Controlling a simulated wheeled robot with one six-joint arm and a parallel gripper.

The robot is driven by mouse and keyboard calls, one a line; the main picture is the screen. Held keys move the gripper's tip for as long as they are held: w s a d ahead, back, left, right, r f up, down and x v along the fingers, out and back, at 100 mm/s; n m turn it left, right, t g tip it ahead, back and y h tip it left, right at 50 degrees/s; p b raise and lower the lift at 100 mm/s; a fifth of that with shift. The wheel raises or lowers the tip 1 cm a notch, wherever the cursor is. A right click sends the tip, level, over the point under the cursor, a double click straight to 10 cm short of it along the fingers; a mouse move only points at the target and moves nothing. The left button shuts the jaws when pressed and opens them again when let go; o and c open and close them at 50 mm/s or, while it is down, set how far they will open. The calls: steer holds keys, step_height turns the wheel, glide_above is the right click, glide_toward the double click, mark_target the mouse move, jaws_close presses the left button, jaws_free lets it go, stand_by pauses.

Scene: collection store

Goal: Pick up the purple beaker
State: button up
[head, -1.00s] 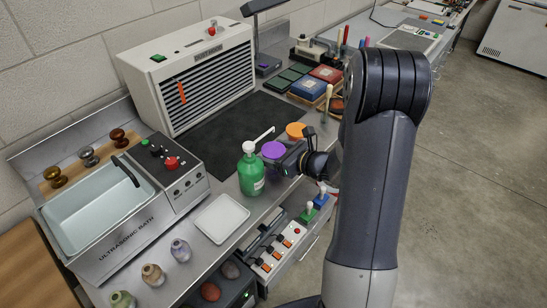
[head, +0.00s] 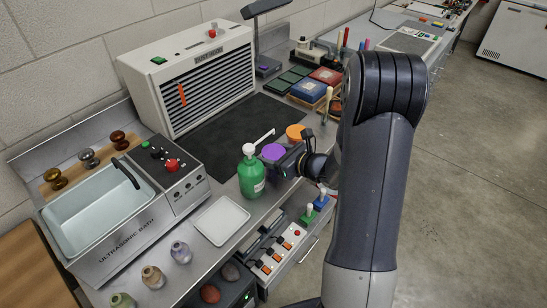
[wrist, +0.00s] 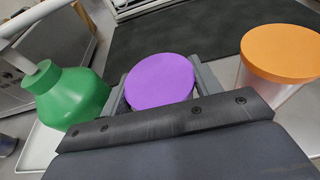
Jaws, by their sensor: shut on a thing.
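The purple beaker (head: 272,152) stands near the front edge of the bench, between a green pump bottle and an orange-topped container. In the wrist view its round purple top (wrist: 160,81) sits between the two grey fingers. My gripper (head: 279,160) is shut on the beaker, one finger on each side; it also shows in the wrist view (wrist: 160,88). The beaker's lower body is hidden by my gripper. I cannot tell whether its base touches the bench.
The green pump bottle (head: 251,174) stands close on the left, and the orange-topped container (head: 296,132) close on the right; it also shows in the wrist view (wrist: 279,60). A white tray (head: 222,221) lies in front left. The dark mat (head: 225,140) behind is clear.

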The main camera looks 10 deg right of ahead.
steer(key=shift+r, duration=0.15)
steer(key=shift+r+b, duration=0.3)
steer(key=shift+r, duration=1.35)
steer(key=s+d+b, duration=0.3)
steer(key=s+d, duration=0.7)
steer(key=s, duration=0.4)
steer(key=shift+s+d, duration=0.2)
steer(key=shift+d, duration=0.05)
steer(key=shift+s, duration=0.1)
